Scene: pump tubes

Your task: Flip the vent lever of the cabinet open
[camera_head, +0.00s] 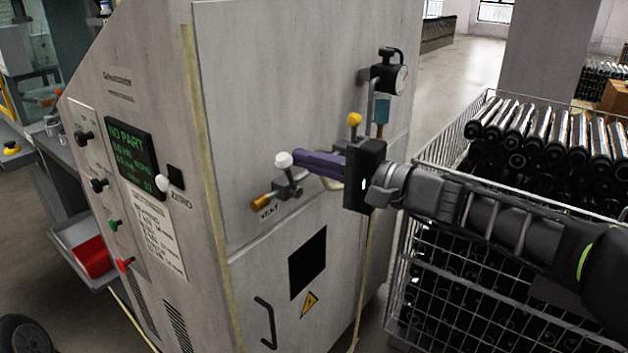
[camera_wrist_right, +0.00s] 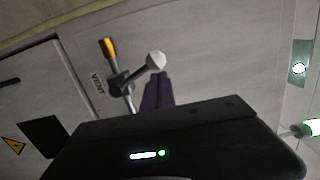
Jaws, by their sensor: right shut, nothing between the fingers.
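The cabinet (camera_head: 300,110) is a large grey box in the middle of the head view. Its vent lever (camera_head: 284,161) has a white ball knob and sits above the VENT label, beside an orange-tipped fitting (camera_head: 260,201). In the right wrist view, the white knob (camera_wrist_right: 155,61) and the orange tip (camera_wrist_right: 108,47) are in clear view. My right gripper (camera_head: 297,156) is shut and empty, its dark fingertips just right of the knob. I cannot tell if they touch it. The wrist view shows the fingers (camera_wrist_right: 157,88) just below the knob. My left gripper is not in view.
A wire crate (camera_head: 440,150) of dark cylinders stands at the right, under my arm. A black handle (camera_head: 266,322) is below.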

